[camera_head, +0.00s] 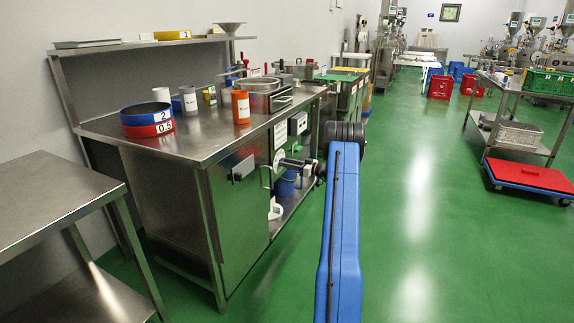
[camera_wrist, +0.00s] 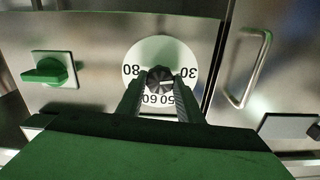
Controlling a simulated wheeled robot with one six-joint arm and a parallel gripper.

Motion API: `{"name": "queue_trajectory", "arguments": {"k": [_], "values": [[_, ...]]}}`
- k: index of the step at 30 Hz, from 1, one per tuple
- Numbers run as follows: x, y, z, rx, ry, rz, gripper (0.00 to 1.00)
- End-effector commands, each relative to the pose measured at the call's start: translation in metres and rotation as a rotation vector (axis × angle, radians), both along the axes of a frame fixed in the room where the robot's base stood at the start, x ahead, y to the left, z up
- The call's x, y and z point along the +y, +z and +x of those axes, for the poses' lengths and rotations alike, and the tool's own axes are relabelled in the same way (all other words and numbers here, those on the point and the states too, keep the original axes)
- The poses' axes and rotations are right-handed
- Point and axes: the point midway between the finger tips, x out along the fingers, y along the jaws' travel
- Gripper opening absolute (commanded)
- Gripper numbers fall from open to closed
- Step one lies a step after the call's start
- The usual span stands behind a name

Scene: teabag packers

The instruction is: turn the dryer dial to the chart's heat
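The dryer dial (camera_wrist: 160,52) is a white disc with dark numbers on the steel front, upside down in the wrist view. 80 is at left, 30 at right, and 50 and 60 below. Its dark knob (camera_wrist: 159,75) sits in the middle with a pale mark on it. My gripper (camera_wrist: 161,79) has one finger on each side of the knob, very close to it; whether they press on it is unclear. In the head view my gripper (camera_head: 290,163) is at the white dial disc (camera_head: 278,160). A white sheet (camera_head: 280,134), possibly the chart, is above it, unreadable.
A green switch (camera_wrist: 46,70) is left of the dial in the wrist view, and a metal door handle (camera_wrist: 251,68) is on the right. The steel bench (camera_head: 190,138) holds sieve rings (camera_head: 147,118) and an orange cup (camera_head: 241,106).

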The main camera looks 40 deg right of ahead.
Motion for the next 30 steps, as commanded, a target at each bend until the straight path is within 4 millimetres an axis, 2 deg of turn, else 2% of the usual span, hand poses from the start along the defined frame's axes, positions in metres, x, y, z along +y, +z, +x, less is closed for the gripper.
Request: {"name": "queue_trajectory", "arguments": {"k": [14, 30], "values": [[-0.0002, -0.0001, -0.0002, 0.036, 0.0, 0.087, 0.11], [-0.0008, -0.0004, -0.0003, 0.216, -0.001, 0.522, 0.11]]}}
